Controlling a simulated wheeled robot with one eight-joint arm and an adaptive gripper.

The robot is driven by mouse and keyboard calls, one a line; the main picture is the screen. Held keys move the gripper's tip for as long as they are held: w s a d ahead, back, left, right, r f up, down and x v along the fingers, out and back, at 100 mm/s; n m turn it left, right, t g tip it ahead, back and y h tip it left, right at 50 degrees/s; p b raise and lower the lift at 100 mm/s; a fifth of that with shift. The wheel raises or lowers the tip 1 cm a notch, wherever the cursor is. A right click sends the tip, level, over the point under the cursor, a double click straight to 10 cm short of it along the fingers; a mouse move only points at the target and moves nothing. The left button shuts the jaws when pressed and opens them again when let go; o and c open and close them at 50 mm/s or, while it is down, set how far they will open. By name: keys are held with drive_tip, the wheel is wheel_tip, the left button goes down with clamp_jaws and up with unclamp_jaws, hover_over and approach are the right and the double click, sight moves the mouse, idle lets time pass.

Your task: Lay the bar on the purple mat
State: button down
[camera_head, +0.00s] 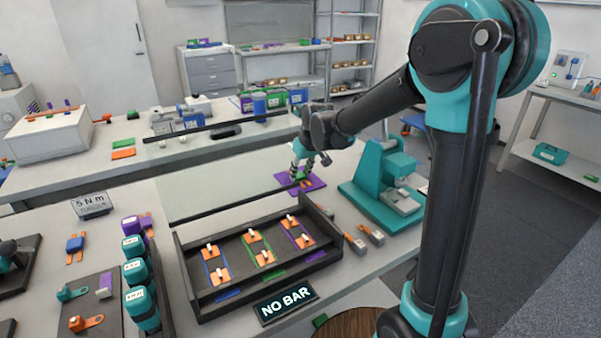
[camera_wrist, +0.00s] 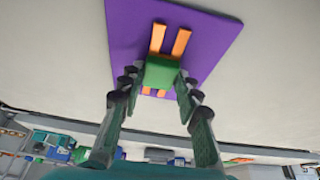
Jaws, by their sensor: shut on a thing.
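The purple mat (camera_head: 315,187) lies on the near bench, to the left of a teal machine. It fills the upper middle of the wrist view (camera_wrist: 210,35). My gripper (camera_head: 301,173) is over the mat, pointing down. In the wrist view, its two fingers (camera_wrist: 160,80) are closed on the green middle of the bar (camera_wrist: 159,72). Orange strips stick out from both ends of the green part. The bar is over the mat, within its outline; I cannot tell whether it touches the mat. In the head view, the fingers mostly hide the bar.
The teal machine (camera_head: 372,190) stands close right of the mat. A dark tray (camera_head: 190,262) with several orange pieces is in front, with a "NO BAR" sign (camera_head: 285,302). A clear panel (camera_head: 220,180) stands left of my gripper. Several loose parts (camera_head: 370,235) lie right of the tray.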

drive_tip(key=c, duration=1.1)
unclamp_jaws()
drive_tip(key=shift+o, duration=0.2)
drive_tip(key=v, duration=1.2)
drive_tip(key=shift+r, duration=0.1)
